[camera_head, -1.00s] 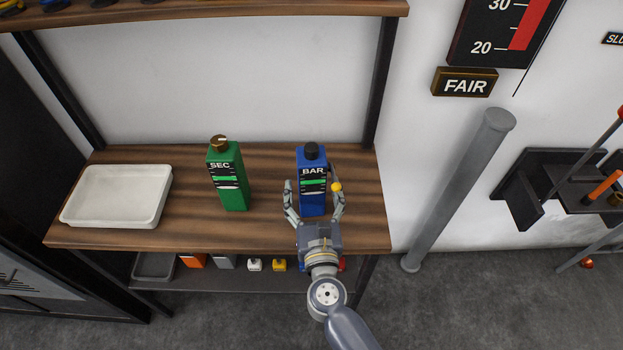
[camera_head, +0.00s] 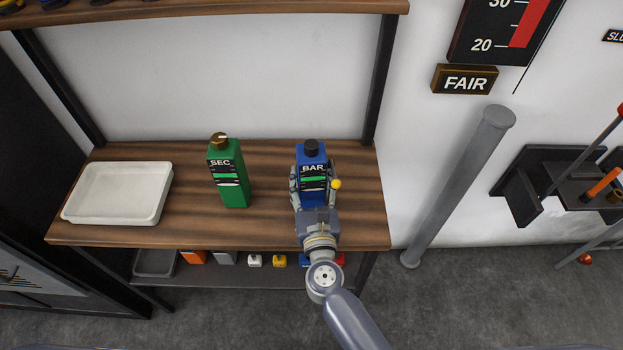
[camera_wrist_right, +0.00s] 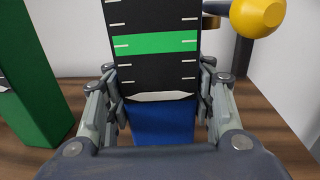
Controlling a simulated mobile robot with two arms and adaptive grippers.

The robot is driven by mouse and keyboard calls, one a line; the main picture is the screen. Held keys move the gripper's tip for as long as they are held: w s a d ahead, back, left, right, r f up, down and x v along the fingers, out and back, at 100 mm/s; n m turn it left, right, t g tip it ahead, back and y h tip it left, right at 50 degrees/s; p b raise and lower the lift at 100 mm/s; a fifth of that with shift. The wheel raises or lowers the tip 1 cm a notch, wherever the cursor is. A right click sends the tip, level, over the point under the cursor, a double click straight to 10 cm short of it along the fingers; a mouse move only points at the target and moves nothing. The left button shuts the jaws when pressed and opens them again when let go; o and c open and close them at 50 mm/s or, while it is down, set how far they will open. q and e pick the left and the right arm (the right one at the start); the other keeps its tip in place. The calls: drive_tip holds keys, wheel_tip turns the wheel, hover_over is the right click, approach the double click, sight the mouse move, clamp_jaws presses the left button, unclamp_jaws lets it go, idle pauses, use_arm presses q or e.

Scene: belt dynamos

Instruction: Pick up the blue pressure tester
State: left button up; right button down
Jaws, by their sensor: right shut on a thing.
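The blue pressure tester (camera_head: 312,154), marked BAR with a black cap, stands upright on the wooden shelf. My right gripper (camera_head: 314,188) is shut on its lower body, with one finger on each side. In the right wrist view, the tester's blue base (camera_wrist_right: 162,122) and its black scale with a green band show between the fingers (camera_wrist_right: 160,105). A yellow ball on the tester's right side (camera_wrist_right: 257,14) also shows there. I cannot see a gap under the tester. My left gripper is not in view.
A green tester (camera_head: 228,172) marked SEC stands to the left on the same shelf. A white tray (camera_head: 117,165) lies at the shelf's left end. A dark upright post (camera_head: 380,80) is behind to the right. Small coloured items sit on the lower shelf.

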drive_tip(key=shift+r, duration=0.25)
drive_tip(key=shift+r+p, duration=0.6)
drive_tip(key=shift+r, duration=0.95)
drive_tip(key=b, duration=0.4)
approach(312, 170)
drive_tip(key=shift+s+a+f, duration=0.25)
drive_tip(key=shift+s+f, duration=0.3)
drive_tip(key=shift+s, duration=0.2)
drive_tip(key=shift+s+a+f, duration=0.3)
drive_tip(key=shift+s+f, duration=0.2)
drive_tip(key=shift+s, duration=0.25)
drive_tip(key=shift+w, duration=0.1)
